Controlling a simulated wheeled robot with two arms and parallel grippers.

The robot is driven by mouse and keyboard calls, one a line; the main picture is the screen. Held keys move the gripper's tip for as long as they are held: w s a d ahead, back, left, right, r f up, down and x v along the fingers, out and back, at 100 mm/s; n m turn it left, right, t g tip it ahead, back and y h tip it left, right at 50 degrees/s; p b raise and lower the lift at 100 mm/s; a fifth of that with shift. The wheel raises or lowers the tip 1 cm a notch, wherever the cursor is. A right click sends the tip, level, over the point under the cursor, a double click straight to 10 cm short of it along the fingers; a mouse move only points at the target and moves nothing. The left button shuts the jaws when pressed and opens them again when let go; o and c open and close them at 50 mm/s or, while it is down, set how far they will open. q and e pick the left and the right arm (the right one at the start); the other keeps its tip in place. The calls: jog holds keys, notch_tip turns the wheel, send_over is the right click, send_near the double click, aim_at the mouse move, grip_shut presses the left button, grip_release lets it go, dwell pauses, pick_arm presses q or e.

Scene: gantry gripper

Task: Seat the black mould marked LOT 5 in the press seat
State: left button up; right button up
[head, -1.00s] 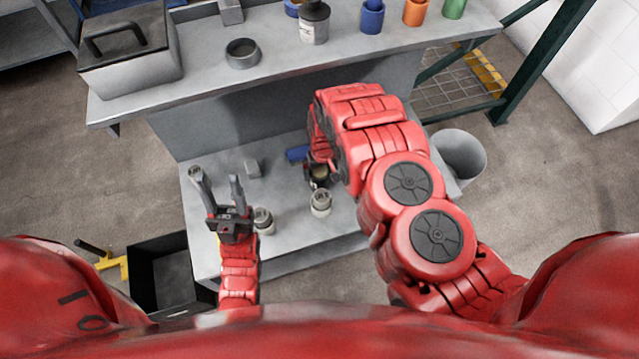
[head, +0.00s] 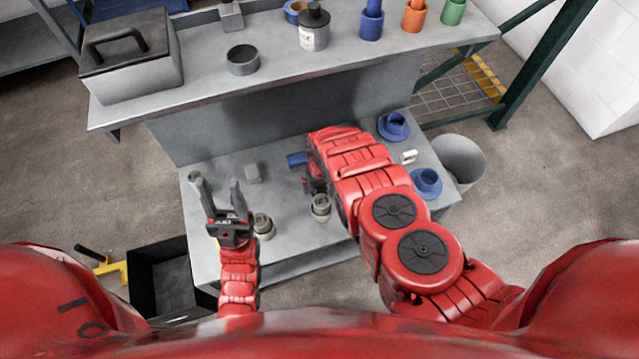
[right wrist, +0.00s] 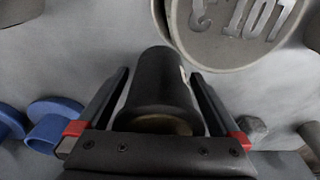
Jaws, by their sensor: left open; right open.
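In the right wrist view, a black cylinder (right wrist: 160,88) with a tan lower edge and a pale strip on its right side lies between the fingers of my right gripper (right wrist: 160,75). The fingers are open, with gaps beside it. A grey round face (right wrist: 240,28) with raised LOT lettering shows beyond it; its number is hard to read. In the head view, my right arm hides the black cylinder, and the right gripper (head: 312,180) is mostly hidden low over the bench. My left gripper (head: 222,195) is open and empty. I cannot tell which thing is the press seat.
Grey cups (head: 320,207) (head: 263,225) and a blue cylinder (head: 297,158) stand near my right gripper. Blue flanged parts (head: 393,126) (head: 427,183) are at right.

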jog(key=c, duration=1.5)
jog(key=shift+o, duration=0.2)
jog(key=shift+r, duration=0.15)
